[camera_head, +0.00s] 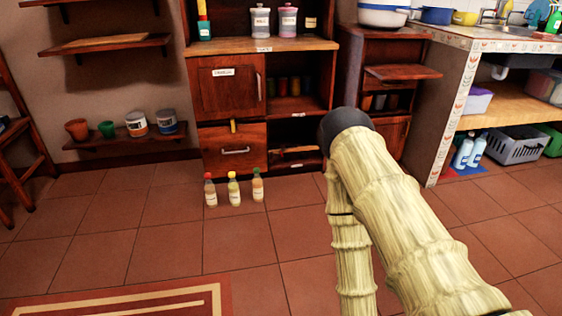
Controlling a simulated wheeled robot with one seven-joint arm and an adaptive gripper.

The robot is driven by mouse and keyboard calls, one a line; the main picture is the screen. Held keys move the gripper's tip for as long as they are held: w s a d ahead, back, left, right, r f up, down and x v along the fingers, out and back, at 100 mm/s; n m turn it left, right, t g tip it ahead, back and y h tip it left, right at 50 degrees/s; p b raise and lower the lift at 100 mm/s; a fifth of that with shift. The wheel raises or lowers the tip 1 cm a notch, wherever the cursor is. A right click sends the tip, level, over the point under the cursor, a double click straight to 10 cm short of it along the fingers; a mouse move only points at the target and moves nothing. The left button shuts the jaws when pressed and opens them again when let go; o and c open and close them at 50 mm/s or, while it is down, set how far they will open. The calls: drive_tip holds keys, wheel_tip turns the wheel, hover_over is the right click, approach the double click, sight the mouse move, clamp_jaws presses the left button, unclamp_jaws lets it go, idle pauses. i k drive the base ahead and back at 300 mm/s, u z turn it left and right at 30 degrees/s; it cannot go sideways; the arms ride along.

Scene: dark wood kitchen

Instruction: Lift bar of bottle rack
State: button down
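A low open compartment (297,166) at the bottom right of the dark wood cabinet has pale horizontal strips across its front; one strip (298,150) looks like a bar, but it is too small to tell whether it is the bottle rack's bar. My arm crosses the right middle of the view and covers part of the area right of the compartment. My gripper is not visible.
The cabinet (226,87) has a drawer (233,152) left of the compartment. A wall shelf (120,139) with several pots is on the left. A tiled counter (453,100) with a grey basket (514,147) below stands right. The tiled floor around the rug (125,303) is clear.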

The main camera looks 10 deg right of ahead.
sight(290, 150)
drive_tip(key=u, duration=0.05)
drive_tip(key=i, duration=1.65)
drive_tip(key=u, duration=0.4)
